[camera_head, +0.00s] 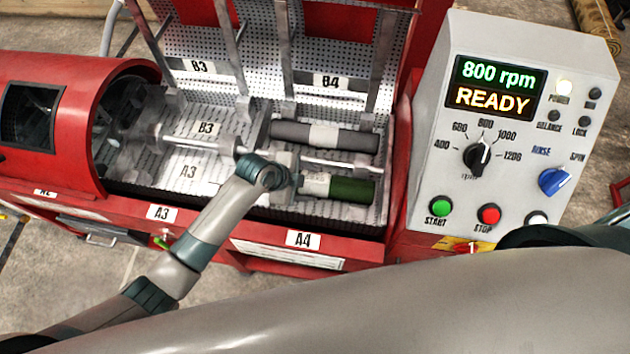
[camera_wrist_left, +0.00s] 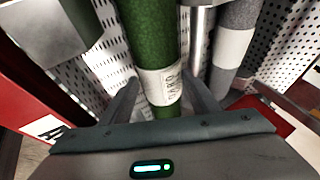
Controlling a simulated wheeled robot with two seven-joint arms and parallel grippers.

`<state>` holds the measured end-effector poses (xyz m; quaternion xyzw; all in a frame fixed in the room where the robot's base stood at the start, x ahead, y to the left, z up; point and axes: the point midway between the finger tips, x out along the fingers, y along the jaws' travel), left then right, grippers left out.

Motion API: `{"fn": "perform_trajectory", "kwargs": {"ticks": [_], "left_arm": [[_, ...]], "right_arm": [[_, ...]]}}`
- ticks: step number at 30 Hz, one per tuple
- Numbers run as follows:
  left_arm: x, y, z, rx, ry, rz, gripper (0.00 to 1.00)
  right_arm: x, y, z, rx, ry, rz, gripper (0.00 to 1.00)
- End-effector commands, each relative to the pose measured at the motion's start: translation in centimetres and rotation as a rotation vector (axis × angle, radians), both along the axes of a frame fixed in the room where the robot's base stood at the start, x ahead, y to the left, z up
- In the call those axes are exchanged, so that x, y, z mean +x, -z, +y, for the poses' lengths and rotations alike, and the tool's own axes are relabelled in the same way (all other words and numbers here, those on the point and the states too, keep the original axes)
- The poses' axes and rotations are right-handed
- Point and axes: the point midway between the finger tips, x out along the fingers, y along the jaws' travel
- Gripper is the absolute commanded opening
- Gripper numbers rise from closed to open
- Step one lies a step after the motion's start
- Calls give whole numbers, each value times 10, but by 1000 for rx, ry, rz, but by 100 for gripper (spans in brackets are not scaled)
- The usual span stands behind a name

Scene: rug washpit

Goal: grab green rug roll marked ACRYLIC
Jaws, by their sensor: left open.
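The green rug roll (camera_head: 353,190) lies in bay A4 of the machine's open tray, with a white label band at its left part. In the left wrist view the green roll (camera_wrist_left: 152,35) runs up the picture, its label lettering (camera_wrist_left: 162,84) turned and too small to read surely. My left gripper (camera_head: 297,178) is over the roll's left end, by the label. In the wrist view its open fingers (camera_wrist_left: 163,82) stand on either side of the roll near the label, not closed on it. The arm hides the roll's left end. My right gripper is not in view.
A grey roll (camera_head: 350,138) with a white band lies behind in B4, and a metal bar runs between the rolls. Perforated walls and upright dividers bound the bays. The red front edge (camera_head: 340,246) is near. A control panel (camera_head: 520,130) reading READY stands at right.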

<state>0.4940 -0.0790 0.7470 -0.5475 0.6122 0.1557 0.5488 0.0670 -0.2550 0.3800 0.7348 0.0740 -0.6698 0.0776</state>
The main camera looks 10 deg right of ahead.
Motion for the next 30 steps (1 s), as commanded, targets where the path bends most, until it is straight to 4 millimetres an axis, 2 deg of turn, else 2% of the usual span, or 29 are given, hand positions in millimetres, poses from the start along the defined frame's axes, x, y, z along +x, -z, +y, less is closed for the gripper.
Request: {"fn": "perform_trajectory", "kwargs": {"ticks": [8,23,29,30], "left_arm": [[4,17,-11,0,0,0,55],[5,18,-11,0,0,-1,55],[5,18,-11,0,0,-1,10],[5,17,-12,-3,0,-3,10]], "right_arm": [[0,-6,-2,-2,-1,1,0],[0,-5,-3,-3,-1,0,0],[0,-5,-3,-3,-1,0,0],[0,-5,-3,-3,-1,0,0]]}}
